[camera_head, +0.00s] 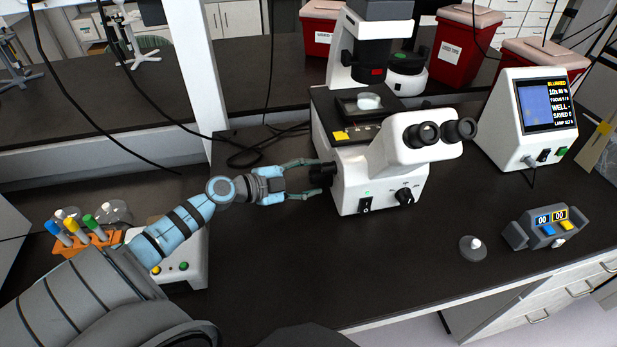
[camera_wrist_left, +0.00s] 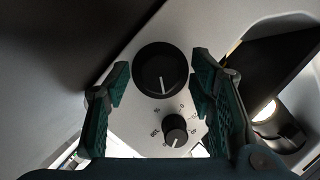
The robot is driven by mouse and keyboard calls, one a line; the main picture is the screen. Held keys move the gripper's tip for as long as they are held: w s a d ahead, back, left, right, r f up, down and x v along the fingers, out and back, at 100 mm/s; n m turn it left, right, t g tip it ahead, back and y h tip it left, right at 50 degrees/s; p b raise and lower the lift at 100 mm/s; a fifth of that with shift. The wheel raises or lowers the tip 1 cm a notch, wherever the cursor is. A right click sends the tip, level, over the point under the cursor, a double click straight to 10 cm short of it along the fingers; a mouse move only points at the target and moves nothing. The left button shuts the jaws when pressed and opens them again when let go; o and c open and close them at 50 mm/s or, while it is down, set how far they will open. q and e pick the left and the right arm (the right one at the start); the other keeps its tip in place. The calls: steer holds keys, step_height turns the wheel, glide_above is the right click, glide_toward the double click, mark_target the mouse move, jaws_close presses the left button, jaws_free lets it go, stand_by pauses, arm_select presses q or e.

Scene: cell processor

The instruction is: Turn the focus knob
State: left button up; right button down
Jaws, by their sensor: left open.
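The white microscope (camera_head: 378,172) stands on the dark bench. A black focus knob (camera_head: 322,174) sticks out of its left side, facing my left gripper (camera_head: 304,179). That gripper is open, with one green finger toward each side of the knob. In the left wrist view, the large round black knob (camera_wrist_left: 160,70) with a white pointer line lies between and beyond the open fingertips (camera_wrist_left: 163,82). Whether they touch it I cannot tell. A smaller knob (camera_wrist_left: 175,130) with scale marks sits below it. My right gripper is not in view.
A screen unit (camera_head: 545,112) at the right reads "BLURRED". A timer (camera_head: 541,228) and a small round grey item (camera_head: 472,249) lie at the front right. An orange tube rack (camera_head: 85,244) stands at the left near my arm. Loose black cables lie behind my gripper.

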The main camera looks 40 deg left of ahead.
arm_select(q)
steer(key=shift+w+f, duration=0.1)
steer(key=shift+c, duration=1.2)
steer(key=c, duration=0.9)
steer(key=shift+c, duration=0.2)
steer(key=shift+m, duration=0.3)
steer(key=shift+t, duration=0.3)
steer(key=shift+f+m+b, duration=0.2)
steer(key=shift+m+b, duration=0.55)
steer(key=shift+m, duration=0.05)
steer(key=m+t+b, duration=0.1)
steer(key=b, duration=0.3)
steer(key=m+t+b, duration=0.1)
steer(key=m+b, duration=0.1)
steer(key=b, duration=0.1)
steer(key=m+t+b, duration=0.1)
steer(key=m+b, duration=0.1)
steer(key=b, duration=0.2)
steer(key=shift+f+b, duration=0.3)
steer(key=shift+f, duration=0.05)
steer(key=shift+r+m+b, duration=0.25)
steer(key=shift+m+b, duration=0.25)
steer(key=shift+b, duration=0.1)
